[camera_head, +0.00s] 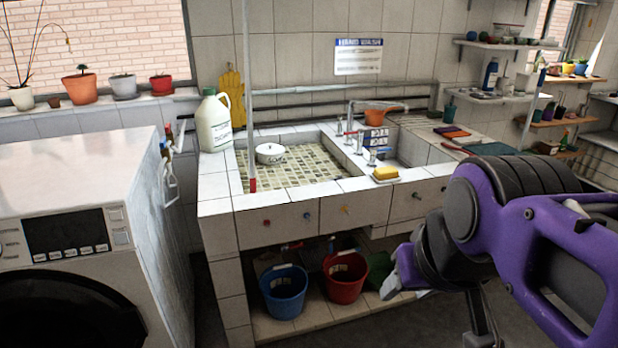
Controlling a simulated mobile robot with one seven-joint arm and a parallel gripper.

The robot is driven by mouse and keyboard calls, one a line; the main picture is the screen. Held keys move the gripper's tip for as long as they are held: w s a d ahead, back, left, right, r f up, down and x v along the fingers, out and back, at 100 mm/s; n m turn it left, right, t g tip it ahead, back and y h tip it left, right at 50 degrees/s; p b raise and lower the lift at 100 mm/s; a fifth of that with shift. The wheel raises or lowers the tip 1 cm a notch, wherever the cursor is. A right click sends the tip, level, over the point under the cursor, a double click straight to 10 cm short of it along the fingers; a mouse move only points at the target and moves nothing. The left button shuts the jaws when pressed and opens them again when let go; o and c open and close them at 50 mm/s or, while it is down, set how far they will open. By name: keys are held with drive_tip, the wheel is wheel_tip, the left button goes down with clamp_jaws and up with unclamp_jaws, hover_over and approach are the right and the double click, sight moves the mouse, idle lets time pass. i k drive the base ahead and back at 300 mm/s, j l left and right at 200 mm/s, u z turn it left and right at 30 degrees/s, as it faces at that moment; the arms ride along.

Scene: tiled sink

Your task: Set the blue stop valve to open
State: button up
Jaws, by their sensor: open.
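A small blue knob (307,215) sits on the white tiled front of the sink counter, in a row with other coloured knobs. It may be the blue stop valve, but it is too small to tell its shape or setting. My gripper (396,282) is at the lower right, in front of the counter and below the knob row. It is open and holds nothing that I can see. It is apart from the blue knob, to its right and lower. My purple and black arm hides the right end of the counter front.
A blue bucket (284,291) and a red bucket (345,278) stand on the shelf under the sink. A red-handled fitting (292,246) shows above them. A white washing machine (70,200) stands at left. A yellow sponge (385,173) lies on the counter edge.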

sight(331, 238)
drive_tip(key=i+l+u, duration=0.3)
drive_tip(key=i, duration=0.15)
drive_tip(key=i+l+u, duration=0.25)
drive_tip(key=i, duration=0.2)
